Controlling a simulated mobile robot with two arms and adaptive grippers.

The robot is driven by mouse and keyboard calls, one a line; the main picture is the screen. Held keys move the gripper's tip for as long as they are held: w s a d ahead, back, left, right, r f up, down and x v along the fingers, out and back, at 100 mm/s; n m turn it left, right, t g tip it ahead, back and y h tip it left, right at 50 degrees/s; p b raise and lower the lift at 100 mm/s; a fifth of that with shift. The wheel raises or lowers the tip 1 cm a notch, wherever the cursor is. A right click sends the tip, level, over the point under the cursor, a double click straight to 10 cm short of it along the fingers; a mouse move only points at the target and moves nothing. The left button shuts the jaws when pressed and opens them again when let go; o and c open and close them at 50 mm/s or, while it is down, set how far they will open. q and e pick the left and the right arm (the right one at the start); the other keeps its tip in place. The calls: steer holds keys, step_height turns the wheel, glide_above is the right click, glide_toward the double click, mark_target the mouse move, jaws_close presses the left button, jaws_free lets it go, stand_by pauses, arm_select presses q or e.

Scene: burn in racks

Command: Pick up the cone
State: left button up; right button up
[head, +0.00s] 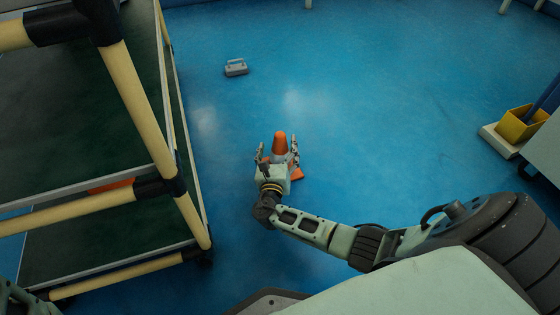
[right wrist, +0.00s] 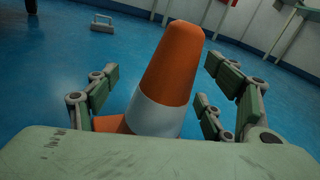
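An orange cone (head: 280,142) with a white band and an orange base stands on the blue floor, beyond my right gripper. My right gripper (head: 278,150) is open, with its fingers on either side of the cone. In the right wrist view the cone (right wrist: 170,75) rises between the spread fingers, and gaps show between it and the fingers. The gripper palm hides part of the cone's base. My left gripper cannot be made out; only a bit of my left arm shows at the lower left corner of the head view.
A rack with cream tubes (head: 140,105) and dark shelves stands close on the left, with an orange thing (head: 110,186) on it. A grey toolbox-like object (head: 236,68) lies on the floor ahead. A yellow bucket (head: 520,124) stands at right. The floor between is clear.

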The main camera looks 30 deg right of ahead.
jaws_close()
stand_by(0.6)
